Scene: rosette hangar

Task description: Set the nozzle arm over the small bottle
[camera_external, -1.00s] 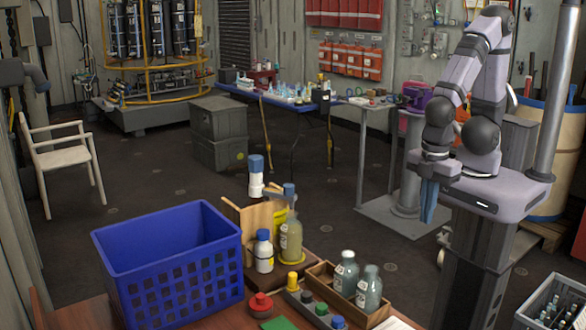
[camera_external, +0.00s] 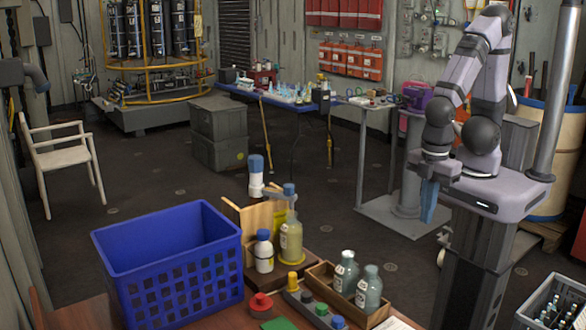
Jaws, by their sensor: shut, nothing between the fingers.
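A blue-and-white nozzle head (camera_external: 256,180) stands above a wooden stand (camera_external: 262,215) on the near table. A pale nozzle arm (camera_external: 273,193) seems to reach right from it towards a blue piece (camera_external: 289,190) above a bottle of yellowish liquid (camera_external: 291,242). Just left of that is a smaller white bottle with a blue cap (camera_external: 264,255), upright. Which bottle the nozzle arm is over is hard to tell at this size. My gripper (camera_external: 428,215) hangs pointing down at the right, shut and empty, well away from the bottles.
A large blue crate (camera_external: 170,265) stands left of the bottles. A wooden tray (camera_external: 322,272) with two grey-green bottles (camera_external: 358,283) is to the right. A red-capped item (camera_external: 260,305) and several small capped bottles (camera_external: 322,310) sit in front. Open floor separates my arm from the table.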

